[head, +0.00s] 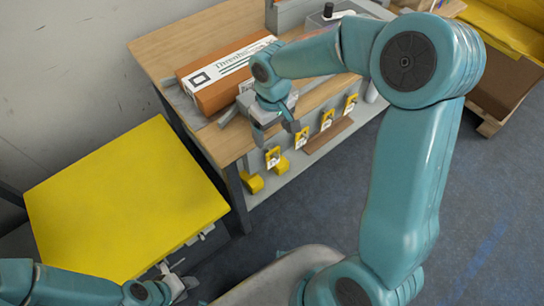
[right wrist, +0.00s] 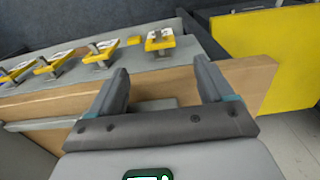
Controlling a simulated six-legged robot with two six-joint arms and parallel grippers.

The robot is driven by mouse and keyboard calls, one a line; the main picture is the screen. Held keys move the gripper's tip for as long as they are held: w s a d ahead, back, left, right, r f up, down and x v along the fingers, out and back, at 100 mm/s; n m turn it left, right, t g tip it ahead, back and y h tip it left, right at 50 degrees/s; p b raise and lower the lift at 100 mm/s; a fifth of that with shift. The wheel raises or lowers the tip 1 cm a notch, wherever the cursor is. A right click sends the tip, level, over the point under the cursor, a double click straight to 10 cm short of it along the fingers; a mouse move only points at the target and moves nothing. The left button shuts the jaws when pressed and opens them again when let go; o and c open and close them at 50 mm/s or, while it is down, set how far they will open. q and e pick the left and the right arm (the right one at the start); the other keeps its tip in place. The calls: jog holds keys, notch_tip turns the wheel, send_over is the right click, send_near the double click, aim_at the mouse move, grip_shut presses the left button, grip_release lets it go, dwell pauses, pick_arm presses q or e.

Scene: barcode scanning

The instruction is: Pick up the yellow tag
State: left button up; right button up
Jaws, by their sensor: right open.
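Several yellow tags with white labels hang in a row on the front edge of the workbench. The nearest yellow tag (head: 273,157) is just below my right gripper (head: 278,136) in the head view. In the right wrist view this tag (right wrist: 160,40) lies beyond and between the open fingers of my right gripper (right wrist: 162,75), apart from them. The other tags run off to the left there, one tag (right wrist: 102,50) being closest to it. My right gripper is open and empty. My left gripper (head: 178,280) is low at the left; its jaw state is unclear.
The workbench (head: 165,45) carries an orange-brown box (head: 218,78) behind my right gripper. Yellow rolls (head: 253,183) sit on the shelf below the tags. A yellow-topped table (head: 125,195) stands at the left. The dark floor (head: 480,190) is open at the right.

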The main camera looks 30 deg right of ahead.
aim_at(273, 150)
notch_tip(273, 150, down, 2)
jog(key=shift+f, duration=0.1)
jog(key=shift+s+f, duration=0.2)
jog(key=shift+f, duration=0.7)
notch_tip(273, 150, down, 4)
jog(key=shift+w+f+b, duration=0.1)
jog(key=shift+f+b, duration=0.15)
jog(key=shift+b, duration=0.05)
jog(key=c, duration=1.4)
jog(key=shift+r, duration=0.1)
